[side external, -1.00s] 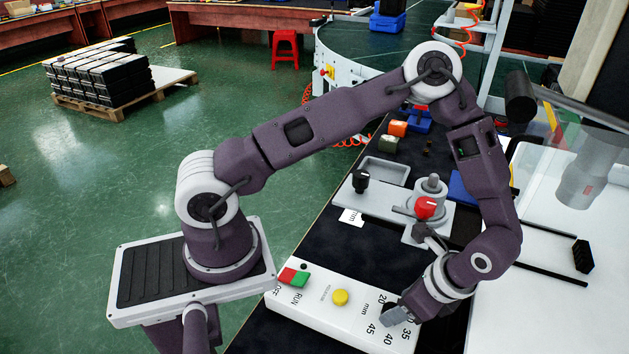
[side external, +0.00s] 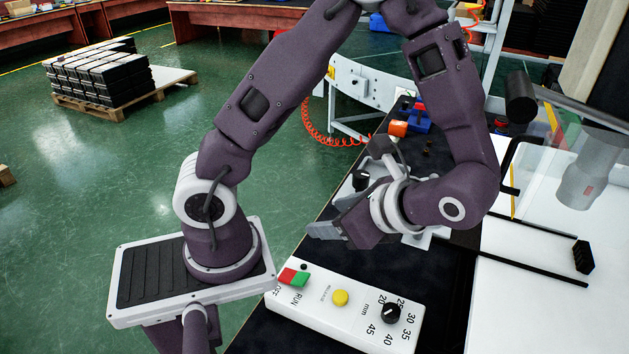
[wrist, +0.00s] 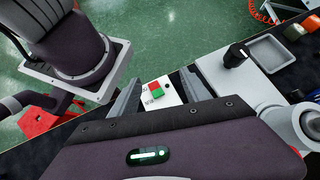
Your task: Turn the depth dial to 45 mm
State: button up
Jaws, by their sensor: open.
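The depth dial (side external: 391,313) is a small black knob on the white control panel (side external: 330,318) in the side external view. Labels from 20 to 45 mm surround it, with 45 on its left side. Its pointer is too small to read. My gripper (side external: 325,233) is open and empty, raised above the table beyond the panel and clear of the dial. In the wrist view, its two fingers (wrist: 160,80) are spread, with part of the panel between them. The dial does not show in the wrist view.
The panel also carries a red and green switch (side external: 293,277) and a yellow button (side external: 340,297). Beyond my gripper stands another black knob (wrist: 235,55) beside a grey tray (wrist: 269,51). An orange block (side external: 398,128) lies farther back.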

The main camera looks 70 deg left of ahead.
jog(key=s+r+n+t+h, duration=0.3)
jog(key=r+n+h, duration=0.3)
jog(key=r+n, duration=0.2)
jog(key=shift+s+d+n+t+h, duration=0.3)
jog(key=shift+n+t, duration=0.1)
jog(key=shift+t, duration=0.5)
jog(key=r+n+t+h, duration=0.1)
jog(key=r+t, duration=0.1)
jog(key=d+r+n+t+h, duration=0.1)
jog(key=r+n+t, duration=0.1)
jog(key=shift+t, duration=0.3)
